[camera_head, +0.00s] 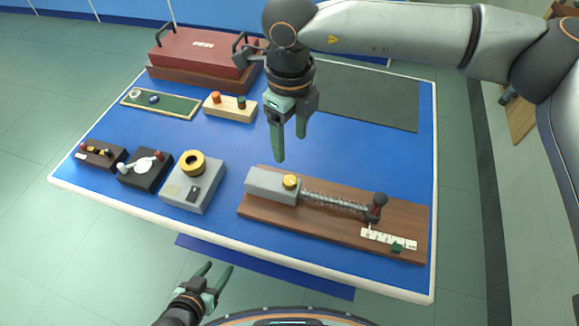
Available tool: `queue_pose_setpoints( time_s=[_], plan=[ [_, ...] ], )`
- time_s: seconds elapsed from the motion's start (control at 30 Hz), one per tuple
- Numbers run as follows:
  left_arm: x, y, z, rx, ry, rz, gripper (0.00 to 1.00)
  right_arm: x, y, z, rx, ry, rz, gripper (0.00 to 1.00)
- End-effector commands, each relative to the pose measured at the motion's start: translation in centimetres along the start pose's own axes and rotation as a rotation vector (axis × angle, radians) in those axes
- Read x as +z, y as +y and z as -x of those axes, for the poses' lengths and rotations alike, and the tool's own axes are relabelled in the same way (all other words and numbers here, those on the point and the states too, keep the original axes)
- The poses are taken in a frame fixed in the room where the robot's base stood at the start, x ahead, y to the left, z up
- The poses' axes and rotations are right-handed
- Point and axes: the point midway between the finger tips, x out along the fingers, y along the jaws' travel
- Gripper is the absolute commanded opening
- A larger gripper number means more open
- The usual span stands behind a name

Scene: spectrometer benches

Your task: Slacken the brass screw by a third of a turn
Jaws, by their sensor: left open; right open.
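A small round brass screw head (291,182) sits on top of the grey block (265,185) at the left end of a brown wooden board (330,228). A coiled or threaded rod (335,201) runs from this block to a dark post with a red part (376,207). My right gripper (290,147) points down, open and empty, above the table behind the brass screw and apart from it. My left gripper (219,266) is open and empty, low in front of the table's near edge. No slot or mark on the screw can be made out.
A white scale (389,239) lies on the board's right end. Left of the board stand a grey box with a brass ring (193,163), a black box (145,170) and a brown box (99,155). A red case (200,50) and dark mat (370,95) lie behind.

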Motion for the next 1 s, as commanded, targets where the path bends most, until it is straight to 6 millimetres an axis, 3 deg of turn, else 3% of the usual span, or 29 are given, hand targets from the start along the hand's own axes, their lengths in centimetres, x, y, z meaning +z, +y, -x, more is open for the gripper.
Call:
queue_pose_setpoints(
  time_s=[0.53,0.7,1.0],
  plan=[
    [-1.0,0.1,1.1,0.001,-0.003,0.0,0.55,0.0,0.3,-10.0,0.008,0.002,0.001,0.69],
    [-1.1,0.1,1.2,0.001,-0.003,0.0,0.55,0.0,0.3,-11.5,0.007,0.0,0.002,0.69],
    [-1.1,0.1,1.1,0.001,-0.003,0.0,0.55,0.0,0.3,-11.8,0.007,-0.001,0.002,0.69]
  ],
)
